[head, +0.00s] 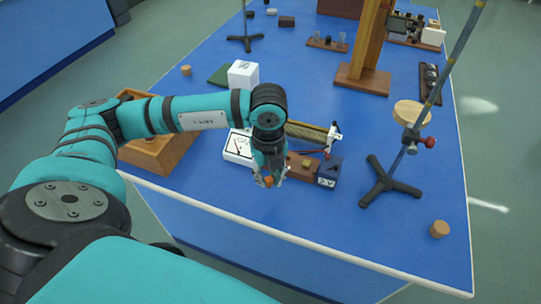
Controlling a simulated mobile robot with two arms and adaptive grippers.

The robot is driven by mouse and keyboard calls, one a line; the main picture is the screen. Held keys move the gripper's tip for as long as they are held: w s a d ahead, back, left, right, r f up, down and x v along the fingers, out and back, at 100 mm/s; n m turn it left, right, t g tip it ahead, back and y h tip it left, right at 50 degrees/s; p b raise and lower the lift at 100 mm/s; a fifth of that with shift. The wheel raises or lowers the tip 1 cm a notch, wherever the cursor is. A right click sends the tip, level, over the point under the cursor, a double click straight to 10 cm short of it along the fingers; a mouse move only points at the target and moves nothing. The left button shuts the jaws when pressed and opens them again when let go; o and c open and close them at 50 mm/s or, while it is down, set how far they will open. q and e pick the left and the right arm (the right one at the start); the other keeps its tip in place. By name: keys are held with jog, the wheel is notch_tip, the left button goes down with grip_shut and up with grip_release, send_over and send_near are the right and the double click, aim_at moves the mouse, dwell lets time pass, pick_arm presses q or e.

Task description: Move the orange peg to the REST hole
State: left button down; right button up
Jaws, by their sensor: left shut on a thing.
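My left gripper (270,181) points down near the front edge of the blue bench. It is shut on the small orange peg (268,181), which shows between its fingertips. Just right of the gripper is a low brown wooden block (302,168) with a small yellowish piece on top and a dark box with white marking (328,172) at its right end. The REST hole cannot be made out; my gripper and wrist hide part of this area. My right gripper is not in view.
A white meter (238,146) stands left of my wrist, a wooden box (160,154) farther left. A coil-like cylinder (306,131) lies behind. A tripod stand (390,184) is at right, a cork (439,229) near the right front corner. The front right bench is mostly clear.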

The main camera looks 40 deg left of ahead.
pick_arm(q)
jog(key=shift+s+d+r+p, duration=0.25)
jog(key=shift+s+r, duration=0.1)
jog(key=shift+r, duration=0.2)
jog(key=shift+s+d+r+p, duration=0.2)
jog(key=shift+s+r+p, duration=0.1)
jog(key=shift+r, duration=0.25)
jog(key=shift+s+d+r+p, duration=0.2)
jog(key=shift+s+r, duration=0.15)
jog(key=shift+r, duration=0.2)
